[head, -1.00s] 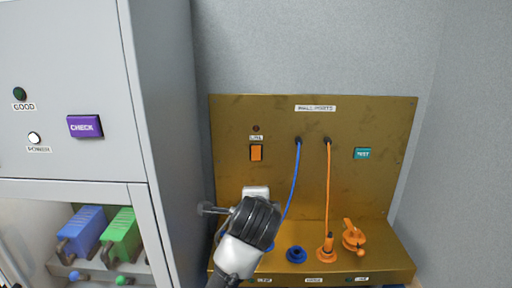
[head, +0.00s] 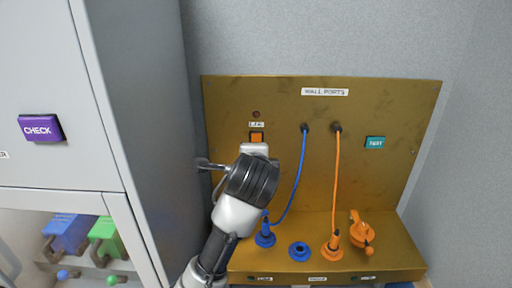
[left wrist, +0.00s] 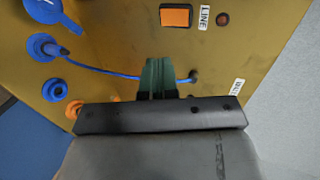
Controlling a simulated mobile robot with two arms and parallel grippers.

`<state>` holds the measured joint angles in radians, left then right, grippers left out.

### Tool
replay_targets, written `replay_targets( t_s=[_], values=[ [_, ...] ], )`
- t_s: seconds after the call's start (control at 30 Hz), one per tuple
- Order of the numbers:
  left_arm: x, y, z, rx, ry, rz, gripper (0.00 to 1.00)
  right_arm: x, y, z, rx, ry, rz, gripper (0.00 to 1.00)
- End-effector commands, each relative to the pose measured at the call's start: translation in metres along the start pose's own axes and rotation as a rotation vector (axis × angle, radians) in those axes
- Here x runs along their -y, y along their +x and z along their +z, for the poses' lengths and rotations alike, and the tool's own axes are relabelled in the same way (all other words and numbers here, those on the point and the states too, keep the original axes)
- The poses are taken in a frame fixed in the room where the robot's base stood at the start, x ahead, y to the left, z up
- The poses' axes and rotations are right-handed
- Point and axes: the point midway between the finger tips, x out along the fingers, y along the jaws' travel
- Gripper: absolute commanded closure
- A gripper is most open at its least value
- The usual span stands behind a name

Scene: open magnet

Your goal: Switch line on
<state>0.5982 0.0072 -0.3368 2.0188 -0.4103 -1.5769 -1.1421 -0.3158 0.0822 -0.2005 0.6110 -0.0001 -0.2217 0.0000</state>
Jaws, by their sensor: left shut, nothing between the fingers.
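The orange line switch (head: 257,138) is on the upright brass panel, under a small dark lamp (head: 256,114) and a LINE label (head: 256,125). In the head view my left gripper covers the switch's lower part. The left wrist view shows the whole switch (left wrist: 176,15), with the LINE label (left wrist: 205,17) and the lamp (left wrist: 222,19) beside it. My left gripper (left wrist: 158,64) has its dark green fingers together, empty. Its fingertips appear below the switch in the wrist view; I cannot tell the gap to the panel. My right gripper is not in view.
A blue cord ends in a blue plug (head: 265,236), and an orange cord in an orange plug (head: 333,244). A bare blue port (head: 300,251) and an orange cap (head: 362,230) share the ledge. A teal button (head: 375,142) is at right. A grey cabinet (head: 140,110) stands close on the left.

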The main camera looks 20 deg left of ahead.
Motion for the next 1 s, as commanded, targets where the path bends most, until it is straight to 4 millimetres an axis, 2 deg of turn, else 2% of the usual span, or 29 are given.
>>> replay_targets(
  t_s=[0.3,0.53,0.73,1.0],
  values=[
    [0.003,0.062,0.001,0.003,0.001,0.006,1.00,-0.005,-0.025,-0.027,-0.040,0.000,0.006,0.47],
    [0.008,0.103,0.001,0.002,-0.001,0.004,1.00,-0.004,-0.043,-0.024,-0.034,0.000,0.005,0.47],
    [0.011,0.122,0.001,0.001,0.000,0.003,1.00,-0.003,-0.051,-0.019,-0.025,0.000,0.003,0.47],
    [0.011,0.129,0.001,0.000,-0.001,0.002,1.00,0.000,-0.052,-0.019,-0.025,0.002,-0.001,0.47]
  ],
)
